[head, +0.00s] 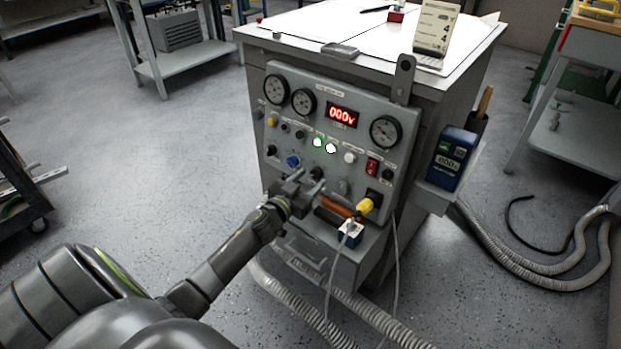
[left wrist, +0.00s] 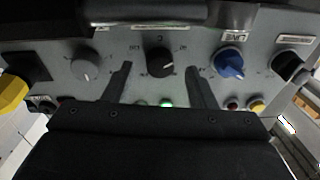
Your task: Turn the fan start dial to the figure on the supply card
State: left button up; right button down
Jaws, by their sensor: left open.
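On the grey front panel (head: 357,108), a black dial (head: 316,173) sits right of a blue dial (head: 293,160). The black dial (left wrist: 160,62) also shows in the left wrist view, with a white pointer line; its label is not clearly readable, so I cannot confirm it is the fan start dial. My left gripper (head: 303,188) is open in front of the panel. In the left wrist view its fingers (left wrist: 157,85) lie either side of the black dial, apparently not touching it.
A grey dial (left wrist: 85,70) and the blue dial (left wrist: 229,63) flank the black one closely. A yellow plug (head: 364,206) and an orange handle (head: 335,207) sit low on the panel. A blue meter (head: 453,157) hangs on the cabinet's right side. Hoses (head: 540,262) lie on the floor.

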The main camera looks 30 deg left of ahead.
pick_arm(q)
jog(key=shift+w, duration=0.55)
jog(key=c, duration=1)
jog(key=shift+o, duration=0.2)
